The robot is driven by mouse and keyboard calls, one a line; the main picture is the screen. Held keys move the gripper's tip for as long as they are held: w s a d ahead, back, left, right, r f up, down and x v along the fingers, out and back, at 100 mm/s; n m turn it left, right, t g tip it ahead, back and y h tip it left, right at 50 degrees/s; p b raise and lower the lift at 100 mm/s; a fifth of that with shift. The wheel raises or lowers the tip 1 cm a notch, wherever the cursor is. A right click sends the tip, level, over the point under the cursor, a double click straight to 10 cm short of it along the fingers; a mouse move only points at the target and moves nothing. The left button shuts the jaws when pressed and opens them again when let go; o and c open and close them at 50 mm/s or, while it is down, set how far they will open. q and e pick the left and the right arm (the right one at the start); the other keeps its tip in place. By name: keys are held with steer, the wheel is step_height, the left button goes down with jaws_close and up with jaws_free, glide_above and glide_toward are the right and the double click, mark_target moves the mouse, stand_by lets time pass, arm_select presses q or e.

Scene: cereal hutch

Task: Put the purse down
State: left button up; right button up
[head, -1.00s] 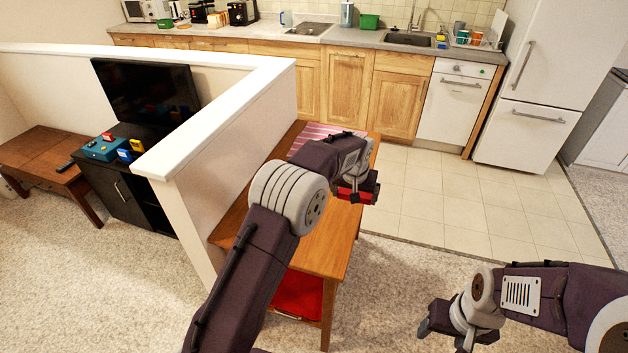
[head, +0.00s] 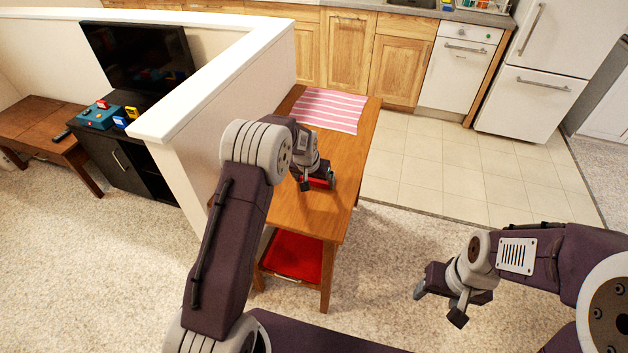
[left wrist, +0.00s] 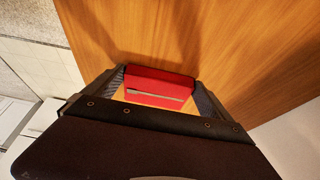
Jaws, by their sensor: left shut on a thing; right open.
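The purse (left wrist: 160,86) is red with a pale strip across it. It sits between the fingers of my left gripper (left wrist: 160,92) in the left wrist view, and the gripper is shut on it. In the head view the purse (head: 319,183) shows as a red patch under my left gripper (head: 314,180), low over the wooden table (head: 325,215). I cannot tell whether the purse touches the tabletop. My right gripper (head: 438,298) is open and empty, above the carpet to the right of the table.
A pink-and-white striped cloth (head: 328,109) lies at the table's far end. A red item (head: 295,257) is on the table's lower shelf. A white half wall (head: 215,115) borders the table's left side. The near tabletop is bare.

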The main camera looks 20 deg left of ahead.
arm_select(q)
steer(key=o, duration=1.1)
steer(key=shift+f, duration=0.1)
steer(key=p+v, duration=0.1)
steer(key=v, duration=1.1)
steer(key=s+f+g, duration=0.1)
steer(key=s, duration=0.7)
steer(key=s+f+g, duration=0.1)
steer(key=s+f, duration=0.1)
steer(key=s, duration=0.7)
steer(key=s+d+f+g, duration=0.1)
steer(key=s, duration=0.8)
steer(key=shift+f+n, duration=0.3)
